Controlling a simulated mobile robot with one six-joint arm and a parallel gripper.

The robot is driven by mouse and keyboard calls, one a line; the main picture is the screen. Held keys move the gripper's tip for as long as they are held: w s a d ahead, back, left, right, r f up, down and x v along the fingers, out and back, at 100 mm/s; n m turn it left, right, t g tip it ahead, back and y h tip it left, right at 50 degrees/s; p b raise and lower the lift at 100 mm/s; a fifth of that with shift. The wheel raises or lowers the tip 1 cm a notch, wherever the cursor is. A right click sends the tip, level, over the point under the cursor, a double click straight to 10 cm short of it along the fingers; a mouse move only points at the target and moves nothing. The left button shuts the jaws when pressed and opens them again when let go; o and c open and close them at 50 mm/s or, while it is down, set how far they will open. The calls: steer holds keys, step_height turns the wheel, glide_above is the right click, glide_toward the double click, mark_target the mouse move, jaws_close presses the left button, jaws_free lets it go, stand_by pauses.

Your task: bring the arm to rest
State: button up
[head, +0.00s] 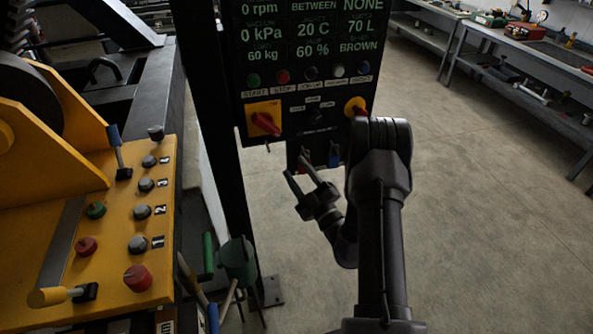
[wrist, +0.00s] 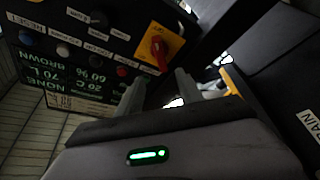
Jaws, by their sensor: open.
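My arm stands upright in front of the control panel (head: 310,75) in the head view, bent at the top. My gripper (head: 303,173) hangs on the left side of the arm, below the panel, its two fingers apart and nothing between them. In the wrist view the fingers of my gripper (wrist: 160,88) point toward the panel (wrist: 75,50), which appears upside down. A red rotary switch on a yellow plate (wrist: 160,50) lies beyond the fingertips. The fingers appear apart from the panel, though the exact gap is hard to tell.
A yellow console (head: 110,230) with knobs and levers fills the left. A dark post (head: 225,150) stands between it and my arm. A green container (head: 238,262) with handles stands low beside the post. Workbenches (head: 520,60) line the back right. The floor (head: 490,220) at right is clear.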

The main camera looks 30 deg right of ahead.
steer(key=a+r+n+g+y, duration=0.5)
steer(key=a+r+n+y, duration=0.65)
steer(key=a+n, duration=0.3)
steer(key=s+a+r+n+g+y, duration=0.2)
steer(key=s+a+n+g, duration=0.3)
steer(key=a+n, duration=0.25)
steer(key=s+a+r+n+g+y, duration=0.2)
steer(key=s+a+r+n+g, duration=0.1)
steer(key=s+a+n+g, duration=0.5)
steer(key=s+f+n+g+h, duration=0.1)
steer(key=s+f+n+h, duration=0.2)
steer(key=s+n+h, duration=1.15)
steer(key=w+d+r+n+t, duration=0.2)
steer(key=d+r+n+t, duration=0.25)
steer(key=d+n, duration=0.6)
step_height(320, 180, down, 22)
steer(key=s+a+n+b, duration=0.2)
steer(key=b, duration=1.7)
steer(key=shift+n+g, duration=0.4)
steer(key=shift+g, duration=0.05)
